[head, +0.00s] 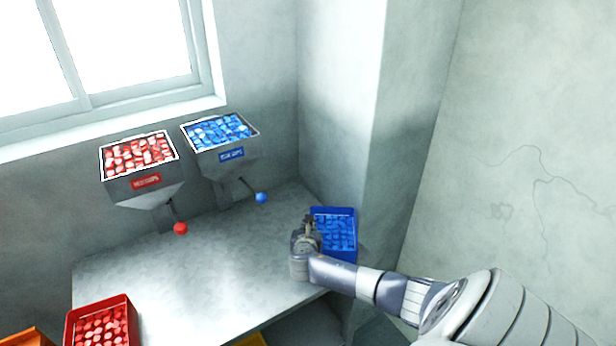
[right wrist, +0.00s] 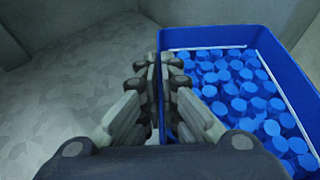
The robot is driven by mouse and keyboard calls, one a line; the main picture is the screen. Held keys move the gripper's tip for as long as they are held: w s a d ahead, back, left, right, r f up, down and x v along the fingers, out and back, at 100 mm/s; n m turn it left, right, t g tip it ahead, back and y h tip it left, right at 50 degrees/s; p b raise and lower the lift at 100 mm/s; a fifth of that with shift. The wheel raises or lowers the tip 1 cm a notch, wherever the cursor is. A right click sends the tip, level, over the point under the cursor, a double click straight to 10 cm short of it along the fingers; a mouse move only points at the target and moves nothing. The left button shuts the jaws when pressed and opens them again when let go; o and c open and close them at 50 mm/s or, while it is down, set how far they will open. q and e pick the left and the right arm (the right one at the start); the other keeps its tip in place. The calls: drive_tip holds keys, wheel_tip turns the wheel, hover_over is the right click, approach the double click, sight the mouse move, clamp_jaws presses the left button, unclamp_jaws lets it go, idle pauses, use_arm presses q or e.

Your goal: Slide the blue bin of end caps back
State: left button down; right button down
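The blue bin (head: 344,254) stands at the right end of the metal table, beside the wall corner, and holds many blue end caps (head: 336,232). My right gripper (head: 309,222) is at the bin's left side. In the right wrist view, the fingers (right wrist: 161,92) stand close together, one on each side of the bin's left wall, and look shut on it. The blue bin (right wrist: 225,36) fills the right of that view, with the caps (right wrist: 235,95) inside. The lower part of the gripped wall is hidden by the fingers. My left gripper is not in view.
A red hopper (head: 146,185) and a blue hopper (head: 235,170) with ball-ended levers stand along the back. A red bin (head: 70,318) of red caps is at the table's front left, near an orange bin edge (head: 25,338). The table's middle (head: 200,270) is clear.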

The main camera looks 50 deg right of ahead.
drive_tip(key=c, duration=1.7)
unclamp_jaws()
drive_tip(key=v, duration=1.2)
drive_tip(key=shift+f, duration=0.1)
